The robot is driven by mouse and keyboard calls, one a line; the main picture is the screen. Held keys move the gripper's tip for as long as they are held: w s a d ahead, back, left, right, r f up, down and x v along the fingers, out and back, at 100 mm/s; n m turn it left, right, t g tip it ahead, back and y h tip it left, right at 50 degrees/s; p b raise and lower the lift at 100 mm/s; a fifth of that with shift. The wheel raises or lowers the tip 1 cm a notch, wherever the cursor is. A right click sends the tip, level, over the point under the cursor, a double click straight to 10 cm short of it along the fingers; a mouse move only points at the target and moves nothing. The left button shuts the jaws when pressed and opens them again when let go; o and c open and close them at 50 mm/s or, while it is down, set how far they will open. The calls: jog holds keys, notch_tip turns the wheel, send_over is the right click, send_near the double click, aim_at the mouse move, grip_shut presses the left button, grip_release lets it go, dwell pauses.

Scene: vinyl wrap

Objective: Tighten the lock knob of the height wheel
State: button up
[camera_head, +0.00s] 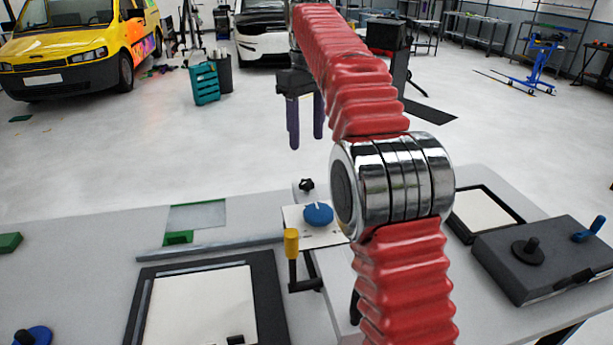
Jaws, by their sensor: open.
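My gripper (306,143) hangs above and beyond the table, its two dark purple fingers pointing down and apart, with nothing between them. A round blue wheel (318,214) with a white mark sits on a pale plate near the table's middle; it may be the height wheel. A small black knob (306,185) stands just behind it on a light block and may be its lock knob. My gripper is above this knob in the picture and touches nothing. Whether the knob is loose or tight cannot be told. My red arm hides the area right of the plate.
A yellow-handled crank (291,245) stands left of the wheel. A dark box (545,262) with a black knob and blue lever is at right. Black-framed panels (205,305) lie on the grey table (80,260). A yellow van (80,45) is parked behind; the floor between is largely clear.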

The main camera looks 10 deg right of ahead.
aim_at(307, 182)
notch_tip(307, 182, down, 12)
jog(key=shift+f, duration=0.15)
dwell(0.6)
jog(key=shift+c, duration=0.2)
jog(key=c, duration=1)
